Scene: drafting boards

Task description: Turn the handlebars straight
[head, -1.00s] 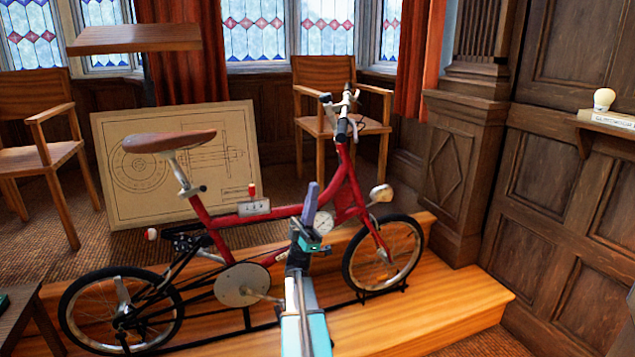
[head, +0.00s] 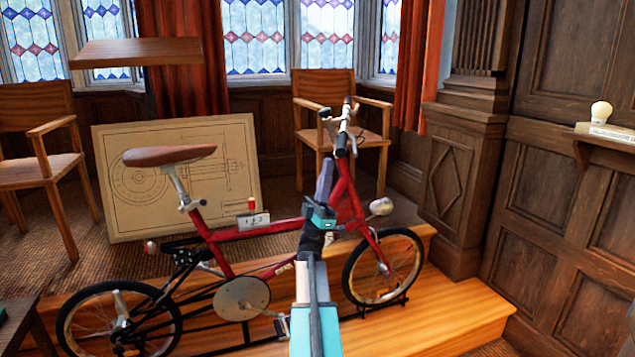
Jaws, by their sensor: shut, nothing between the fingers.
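A red bicycle (head: 285,232) with a brown saddle (head: 170,155) stands upright on a wooden platform, its front wheel at the right. Its handlebars (head: 343,127) sit at the top of the red front post, with dark grips. They appear roughly end-on in the head view, so their exact angle is hard to tell. My gripper (head: 325,172) is shut and empty, pointing up in front of the frame, just left of the front post and below the handlebars. It overlaps the frame in the picture; I cannot tell whether it touches. My gripper and arm hide part of the frame near the front.
The wooden platform (head: 440,325) carries the bicycle. A drawing board (head: 120,215) leans behind it. Wooden chairs stand behind at the left (head: 40,150) and centre (head: 322,88). A panelled wall and a shelf (head: 605,135) with a white bulb-shaped object close the right side.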

